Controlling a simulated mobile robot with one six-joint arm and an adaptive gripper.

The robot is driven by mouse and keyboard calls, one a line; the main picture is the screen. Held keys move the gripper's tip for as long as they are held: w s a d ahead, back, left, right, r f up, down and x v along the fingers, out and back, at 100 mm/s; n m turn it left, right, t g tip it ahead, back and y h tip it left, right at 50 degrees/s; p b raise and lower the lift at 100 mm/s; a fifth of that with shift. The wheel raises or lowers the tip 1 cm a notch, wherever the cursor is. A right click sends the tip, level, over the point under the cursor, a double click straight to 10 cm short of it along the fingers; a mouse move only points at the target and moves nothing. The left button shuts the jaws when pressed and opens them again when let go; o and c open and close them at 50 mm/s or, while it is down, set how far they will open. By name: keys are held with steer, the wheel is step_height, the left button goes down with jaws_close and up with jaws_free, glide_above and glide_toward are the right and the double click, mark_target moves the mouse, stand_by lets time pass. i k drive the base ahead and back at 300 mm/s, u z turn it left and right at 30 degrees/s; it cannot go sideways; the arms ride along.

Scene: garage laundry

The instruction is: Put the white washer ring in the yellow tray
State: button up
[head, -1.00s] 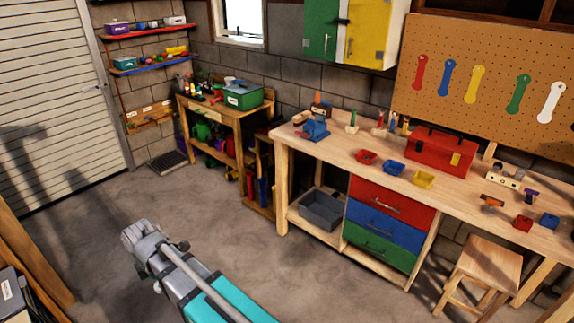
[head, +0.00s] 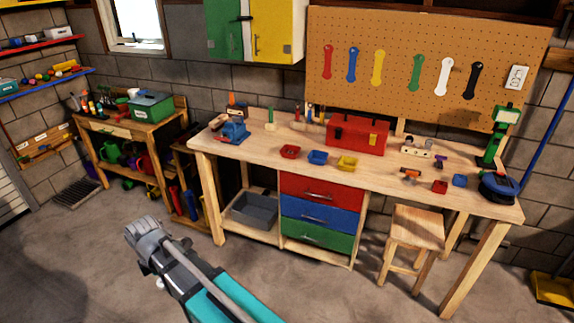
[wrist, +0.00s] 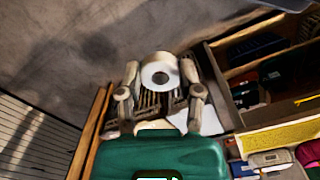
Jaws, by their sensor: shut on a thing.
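The white washer ring (wrist: 160,72) shows in the wrist view, held between the two fingers of my gripper (wrist: 160,88). In the head view my gripper (head: 143,232) is at the lower left, above the floor and well in front of the workbench; the ring cannot be made out there. The yellow tray (head: 347,163) sits on the workbench top, to the right of a blue tray (head: 317,157) and a red tray (head: 290,151). I cannot see anything in the yellow tray.
The workbench (head: 262,166) has a red toolbox (head: 357,135) behind the trays and a blue vise (head: 235,130) at its left. A wooden stool (head: 416,226) stands in front at the right. The floor (head: 95,265) between me and the bench is clear.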

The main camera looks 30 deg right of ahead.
mark_target(347, 167)
steer(key=z, duration=1.55)
steer(key=i, duration=1.05)
steer(key=z, duration=0.1)
